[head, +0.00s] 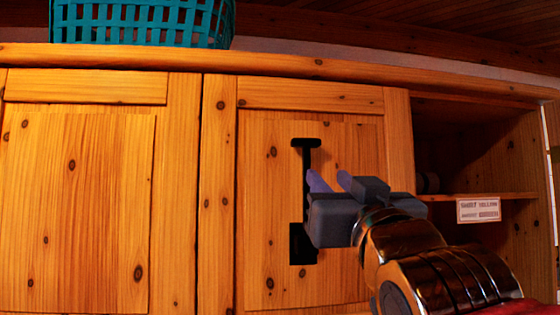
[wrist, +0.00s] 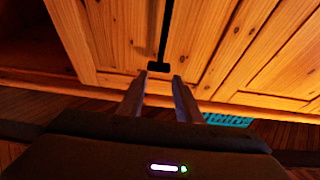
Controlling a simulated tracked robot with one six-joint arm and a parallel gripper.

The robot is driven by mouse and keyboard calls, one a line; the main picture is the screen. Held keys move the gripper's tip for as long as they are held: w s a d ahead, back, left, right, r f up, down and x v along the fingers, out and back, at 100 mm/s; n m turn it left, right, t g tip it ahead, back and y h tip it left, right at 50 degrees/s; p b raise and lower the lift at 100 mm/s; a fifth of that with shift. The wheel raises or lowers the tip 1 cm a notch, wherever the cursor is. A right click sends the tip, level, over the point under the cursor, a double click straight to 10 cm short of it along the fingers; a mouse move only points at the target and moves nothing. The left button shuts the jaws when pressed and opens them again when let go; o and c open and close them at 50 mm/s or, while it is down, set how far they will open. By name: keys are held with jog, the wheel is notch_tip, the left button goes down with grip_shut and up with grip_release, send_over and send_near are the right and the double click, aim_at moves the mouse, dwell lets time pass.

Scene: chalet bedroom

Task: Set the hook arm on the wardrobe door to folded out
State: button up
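The wardrobe door (head: 350,140) is knotty pine and closed. On it is a black upright fitting, the hook arm (head: 306,155), with a short crossbar at its top and a wider black block at its lower end. It seems to lie flat along the door, and my gripper hides part of its middle. In the wrist view the hook arm (wrist: 164,40) is a dark bar ending in the crossbar, beyond my fingertips. My gripper (head: 328,180) is in front of the fitting, fingers apart with nothing between them. The wrist view also shows this gap (wrist: 158,84). I cannot tell whether a finger touches the bar.
A teal basket (head: 140,22) stands on the wardrobe top (head: 300,62). Another pine door (head: 80,200) is at the left.

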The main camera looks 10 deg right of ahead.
aim_at(307, 157)
jog(key=shift+w, duration=0.1)
jog(key=shift+x, duration=6.85)
jog(key=shift+f, duration=0.1)
jog(key=shift+c, duration=0.7)
grip_shut()
jog(key=shift+a, duration=0.1)
